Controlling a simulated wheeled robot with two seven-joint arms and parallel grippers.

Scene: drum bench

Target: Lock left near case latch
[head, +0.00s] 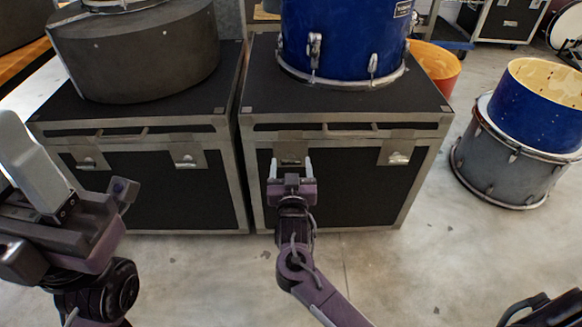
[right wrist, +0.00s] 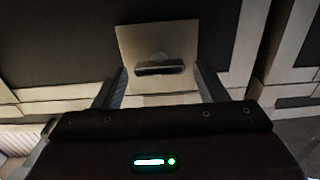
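A black flight case with metal edges (head: 345,190) has two latch plates on its front. Its left latch (head: 291,158) is partly covered by my right gripper (head: 290,166). Its right latch (head: 397,156) is clear. In the right wrist view, the latch plate (right wrist: 185,42) has a round boss and a dark bar-like tab (right wrist: 160,68) lying crosswise. The fingers of my right gripper (right wrist: 160,85) are apart, one on each side of the tab; contact cannot be told. My left gripper (head: 35,165) is at the left, away from the cases, with its finger gap unclear.
A second case (head: 155,195) stands close on the left, with two latches and a grey drum case (head: 140,50) on top. A blue drum (head: 345,35) stands on the right case. More drums (head: 505,155) stand on the floor at right.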

